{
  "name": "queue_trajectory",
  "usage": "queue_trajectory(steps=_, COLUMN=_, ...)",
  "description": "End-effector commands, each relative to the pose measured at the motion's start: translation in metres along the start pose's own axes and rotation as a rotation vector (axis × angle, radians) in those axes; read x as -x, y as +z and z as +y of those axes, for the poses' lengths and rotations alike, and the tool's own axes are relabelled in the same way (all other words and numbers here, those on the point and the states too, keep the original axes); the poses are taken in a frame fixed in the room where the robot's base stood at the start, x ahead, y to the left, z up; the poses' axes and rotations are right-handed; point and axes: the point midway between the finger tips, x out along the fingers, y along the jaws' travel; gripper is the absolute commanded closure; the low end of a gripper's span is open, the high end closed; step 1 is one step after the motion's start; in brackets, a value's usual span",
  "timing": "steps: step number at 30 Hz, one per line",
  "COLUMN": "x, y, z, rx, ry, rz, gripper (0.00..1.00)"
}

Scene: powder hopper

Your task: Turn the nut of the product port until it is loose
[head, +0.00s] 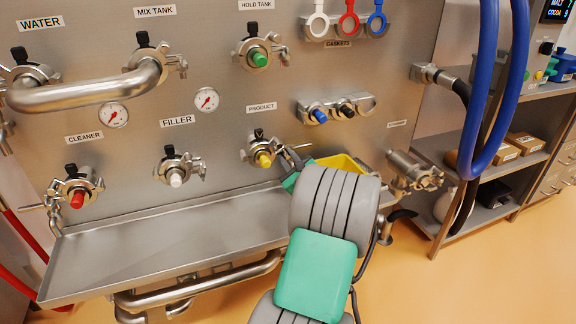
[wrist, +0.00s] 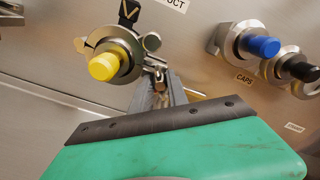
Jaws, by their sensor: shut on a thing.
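The product port (head: 263,157) sits on the steel panel under the PRODUCT label, with a yellow cap at its centre and a clamp around it. In the wrist view its yellow cap (wrist: 104,66) is at the upper left. My gripper (head: 292,158) reaches the right side of this port. The nut of the product port (wrist: 158,74) is at the clamp's lower right, at the ends of my fingers. My gripper is shut on it; the fingertips are small and partly hidden in both views.
A steel tray (head: 150,243) runs below the ports. A yellow bin (head: 343,163) is behind my arm. Blue and black caps (head: 319,115) are to the upper right. Blue hoses (head: 489,90) hang at the right. The filler port (head: 177,177) is to the left.

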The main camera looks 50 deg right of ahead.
Motion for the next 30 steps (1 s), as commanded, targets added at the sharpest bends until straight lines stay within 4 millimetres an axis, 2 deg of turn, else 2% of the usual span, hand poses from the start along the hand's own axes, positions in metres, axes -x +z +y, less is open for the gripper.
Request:
queue_trajectory(steps=3, x=-0.0007, y=0.0005, z=-0.0011, rx=0.076, ry=-0.002, rz=-0.002, gripper=1.0)
queue_trajectory(steps=12, x=-0.0008, y=-0.0002, z=-0.0007, rx=0.108, ry=-0.002, rz=-0.002, gripper=1.0)
queue_trajectory(steps=24, x=-0.0007, y=-0.0028, z=0.0009, rx=0.619, ry=-0.006, rz=-0.002, gripper=1.0)
queue_trajectory(steps=30, x=-0.0007, y=0.0013, z=-0.0019, rx=0.752, ry=-0.005, rz=-0.002, gripper=1.0)
